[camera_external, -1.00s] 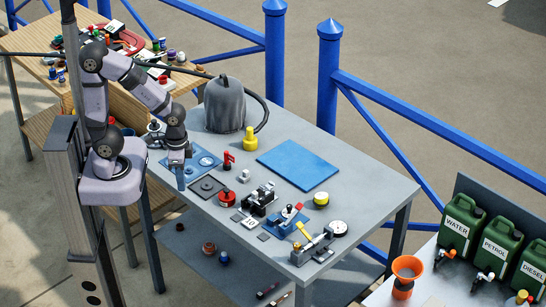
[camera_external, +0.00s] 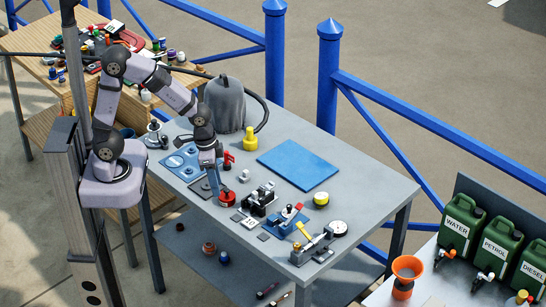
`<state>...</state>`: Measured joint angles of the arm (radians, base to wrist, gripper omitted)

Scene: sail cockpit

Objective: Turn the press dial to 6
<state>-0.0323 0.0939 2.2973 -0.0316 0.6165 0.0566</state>
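My gripper (camera_external: 214,188) points down low over the grey table (camera_external: 365,207), just left of a red round knob-like part (camera_external: 227,198). At this size I cannot tell whether its fingers are open or shut, or whether they touch the red part. No numbers can be read on the red part, and I cannot tell for sure which object is the press dial. A grey lever device (camera_external: 315,246) stands at the table's front corner, with a white-faced round piece (camera_external: 340,229) beside it.
A black device (camera_external: 258,203) and a blue device with a red lever (camera_external: 289,216) stand right of my gripper. A red upright part (camera_external: 228,160) and a yellow cylinder (camera_external: 250,139) stand behind. The blue mat (camera_external: 298,165) is bare.

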